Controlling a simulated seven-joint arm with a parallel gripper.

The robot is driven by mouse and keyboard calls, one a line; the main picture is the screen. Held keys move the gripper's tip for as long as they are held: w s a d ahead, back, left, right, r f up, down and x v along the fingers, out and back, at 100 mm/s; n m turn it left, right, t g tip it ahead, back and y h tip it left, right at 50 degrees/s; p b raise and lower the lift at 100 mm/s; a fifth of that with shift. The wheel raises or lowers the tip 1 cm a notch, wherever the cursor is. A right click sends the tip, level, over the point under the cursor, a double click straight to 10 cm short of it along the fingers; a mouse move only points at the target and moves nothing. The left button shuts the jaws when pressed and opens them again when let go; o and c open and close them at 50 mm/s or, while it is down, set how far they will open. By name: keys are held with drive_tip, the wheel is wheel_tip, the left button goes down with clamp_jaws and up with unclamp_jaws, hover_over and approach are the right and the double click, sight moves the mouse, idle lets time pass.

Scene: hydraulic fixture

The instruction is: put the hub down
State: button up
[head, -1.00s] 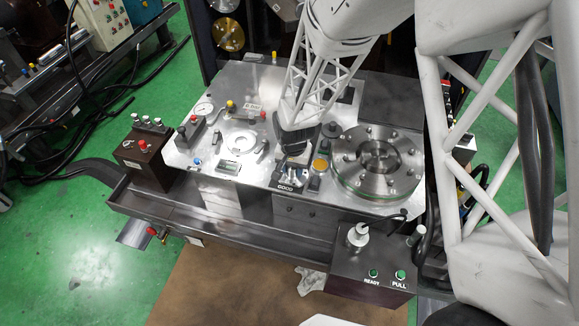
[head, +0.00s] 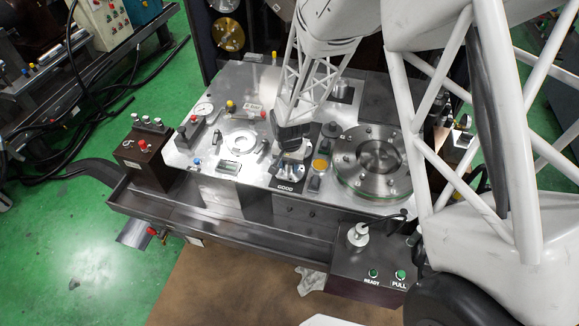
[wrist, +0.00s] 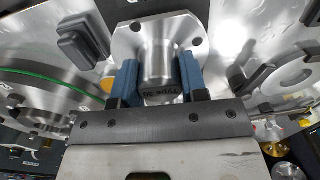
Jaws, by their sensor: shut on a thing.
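The hub (wrist: 158,48) is bright metal, with a flat holed flange and a cylinder. In the wrist view its cylinder sits between the two blue fingers of my gripper (wrist: 158,78), which is shut on it. Dark lettering shows on the cylinder's near end. The flange lies over a black plate (wrist: 172,8), whose lettering is partly cut off. In the head view my gripper (head: 291,152) is over the black plate marked GOOD (head: 285,188). The hub is small and partly hidden there. I cannot tell whether it touches the plate.
A large round bolted fixture (head: 372,162) stands just right of my gripper. A flat metal ring (head: 240,142) and a small display (head: 228,167) are to the left. A box with READY and PULL buttons (head: 372,262) is at the front right. Small knobs crowd the metal bench top.

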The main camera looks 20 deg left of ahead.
drive_tip(key=shift+f, duration=0.85)
drive_tip(key=shift+f, duration=0.15)
drive_tip(key=o, duration=1.1)
drive_tip(key=shift+r, duration=6.15)
